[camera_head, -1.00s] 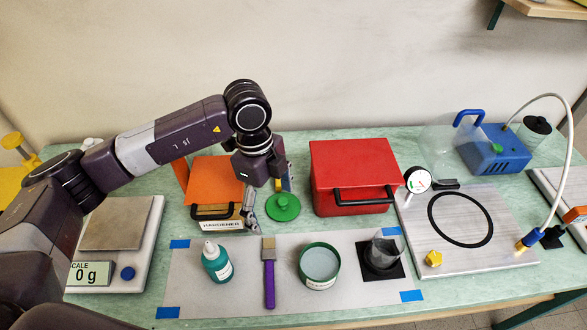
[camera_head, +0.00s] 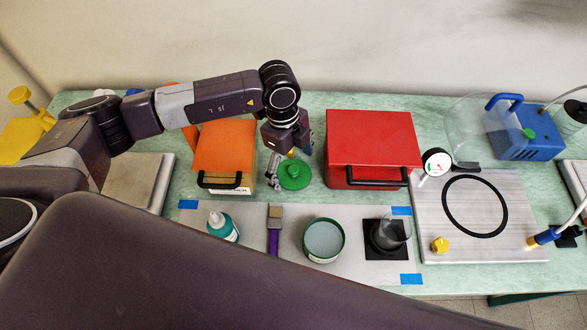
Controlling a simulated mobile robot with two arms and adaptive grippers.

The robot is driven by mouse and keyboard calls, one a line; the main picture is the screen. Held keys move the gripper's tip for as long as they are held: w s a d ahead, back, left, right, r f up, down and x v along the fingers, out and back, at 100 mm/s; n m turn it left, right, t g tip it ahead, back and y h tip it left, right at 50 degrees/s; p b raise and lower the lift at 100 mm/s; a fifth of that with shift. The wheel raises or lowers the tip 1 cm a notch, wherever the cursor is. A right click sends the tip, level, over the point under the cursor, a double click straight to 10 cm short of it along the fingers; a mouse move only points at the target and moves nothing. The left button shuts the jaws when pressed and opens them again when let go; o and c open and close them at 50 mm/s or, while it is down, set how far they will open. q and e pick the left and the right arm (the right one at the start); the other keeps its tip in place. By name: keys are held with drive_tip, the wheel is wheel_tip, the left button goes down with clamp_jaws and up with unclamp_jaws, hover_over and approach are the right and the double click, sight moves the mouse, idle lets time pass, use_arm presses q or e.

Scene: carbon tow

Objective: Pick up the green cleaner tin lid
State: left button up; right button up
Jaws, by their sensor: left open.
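The green cleaner tin lid (camera_head: 296,182) lies on the bench between the orange box and the red box, with a small knob on its top. My left gripper (camera_head: 282,168) is open and points down at the lid's back left side. One finger shows just left of the lid's edge; the other is mostly hidden. I cannot tell whether either finger touches the lid. The open green cleaner tin (camera_head: 323,240) stands on the grey mat in front of the lid, its pale contents showing. My right gripper is out of view.
The orange box (camera_head: 225,145) and red box (camera_head: 370,140) flank the lid closely. A large dark part of my own body covers the foreground.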

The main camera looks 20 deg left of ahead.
use_arm(q)
drive_tip(key=shift+f, duration=0.15)
drive_tip(key=c, duration=1)
drive_tip(key=shift+d, duration=0.1)
drive_tip(key=shift+c, duration=0.5)
drive_tip(key=shift+s+f, duration=0.15)
drive_tip(key=shift+s, duration=0.1)
drive_tip(key=c, duration=0.5)
